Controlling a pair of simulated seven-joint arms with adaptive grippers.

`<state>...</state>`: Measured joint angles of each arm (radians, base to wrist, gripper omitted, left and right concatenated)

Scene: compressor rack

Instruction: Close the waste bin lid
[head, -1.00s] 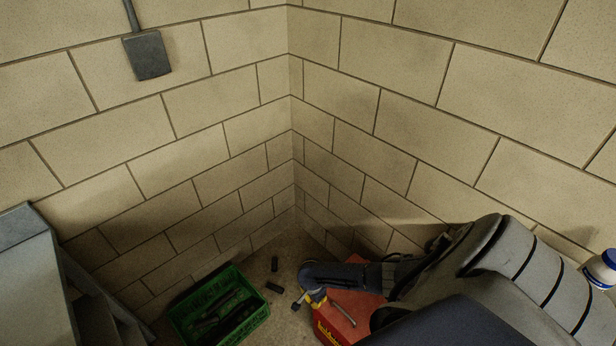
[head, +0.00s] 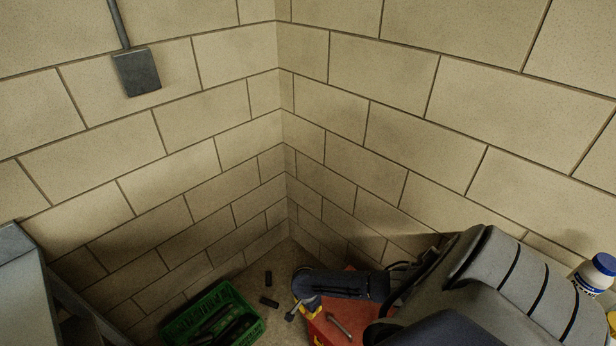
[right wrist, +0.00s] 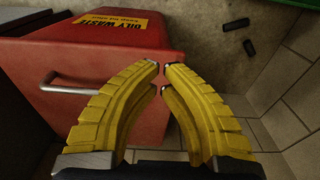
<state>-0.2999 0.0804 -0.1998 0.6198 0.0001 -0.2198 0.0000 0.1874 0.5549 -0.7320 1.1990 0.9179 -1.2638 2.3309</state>
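The red waste bin (head: 357,322) is at the bottom of the head view, partly hidden by my right arm. In the right wrist view the bin (right wrist: 155,38) fills the upper left, with a yellow "OILY WASTE" label and a metal handle (right wrist: 68,88) at its left. Whether its lid is fully down I cannot tell. My right gripper (head: 303,308) is at the bin's left side in the head view. Its yellow fingers (right wrist: 161,68) are nearly together, with a narrow gap and nothing between them, in front of the bin. Contact is unclear. My left gripper is out of view.
A green crate (head: 262,325) holding dark items stands left of the bin. Two small dark pieces (head: 269,300) lie on the floor behind it. A white bottle with a blue cap (head: 590,277) is at the right. Block walls form the corner behind.

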